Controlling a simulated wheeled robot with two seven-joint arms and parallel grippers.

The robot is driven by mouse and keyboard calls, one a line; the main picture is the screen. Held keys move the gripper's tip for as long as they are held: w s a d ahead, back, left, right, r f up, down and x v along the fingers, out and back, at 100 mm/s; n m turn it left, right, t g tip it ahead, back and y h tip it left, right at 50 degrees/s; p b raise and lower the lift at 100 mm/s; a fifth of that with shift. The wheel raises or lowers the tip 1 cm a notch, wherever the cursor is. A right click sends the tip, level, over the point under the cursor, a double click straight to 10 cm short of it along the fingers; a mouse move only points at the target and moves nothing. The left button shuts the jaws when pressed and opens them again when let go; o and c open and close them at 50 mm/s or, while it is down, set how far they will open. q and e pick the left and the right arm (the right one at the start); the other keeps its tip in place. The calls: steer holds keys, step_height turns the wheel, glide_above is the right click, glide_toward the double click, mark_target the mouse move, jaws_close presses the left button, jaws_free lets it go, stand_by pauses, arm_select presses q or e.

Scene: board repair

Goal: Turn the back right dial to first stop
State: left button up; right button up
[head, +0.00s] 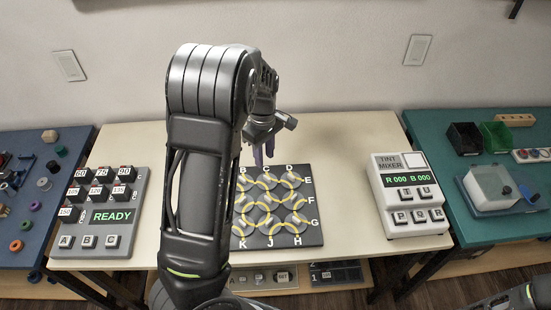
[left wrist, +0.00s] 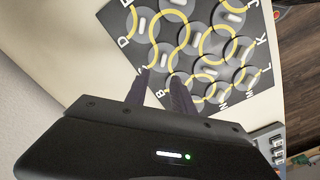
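The dark board (head: 313,236) lies on the middle table, with a grid of round grey dials marked by yellow curves and white letters around its edge. The back right dial (head: 291,181) is by the letters D and E. It also shows in the left wrist view (left wrist: 142,24), near the D. My left gripper (head: 264,160) is over the back edge of the board, left of that dial. Its two dark fingers (left wrist: 162,76) are apart with nothing between them. My left arm hides the board's left side. My right gripper is out of view.
A keypad box (head: 105,215) reading READY stands left on the table, and a tint mixer (head: 408,195) stands right. Bare table (head: 345,165) lies between board and mixer. Side tables hold knobs, bins and a clear-lidded box (head: 492,188).

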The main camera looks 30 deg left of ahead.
mark_target(264, 175)
arm_select(q)
steer(key=shift+s+r, duration=0.15)
steer(key=shift+s, duration=0.15)
steer(key=shift+f+p, duration=0.3)
steer(key=shift+f, duration=3.7)
steer(key=shift+w, duration=0.1)
jaws_close()
